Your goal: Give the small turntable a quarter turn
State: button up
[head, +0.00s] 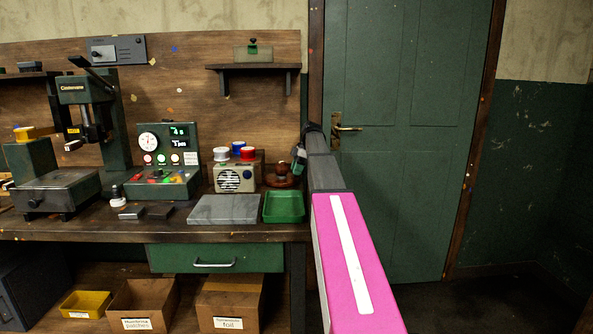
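No turntable stands out clearly. A small reddish-brown rounded object (283,176) sits at the right end of the workbench, behind the green tray, and may be the turntable; it is too small and partly covered to be sure. My arm, with a pink link in front, reaches forward along the right side of the bench. My gripper (299,158) seems to be at its far end, just above and right of the brown object. Its fingers are too small to make out, and I cannot tell whether it touches anything.
A green tray (284,207) and a grey slab (224,209) lie at the bench's front right. A beige radio-like box (234,179) with several spools stands behind them. A control panel (167,158) and a press (85,120) stand left. A closed green door (405,120) is right.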

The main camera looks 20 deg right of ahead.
jog(key=v, duration=1)
jog(key=shift+r, duration=0.4)
jog(key=shift+d, duration=0.15)
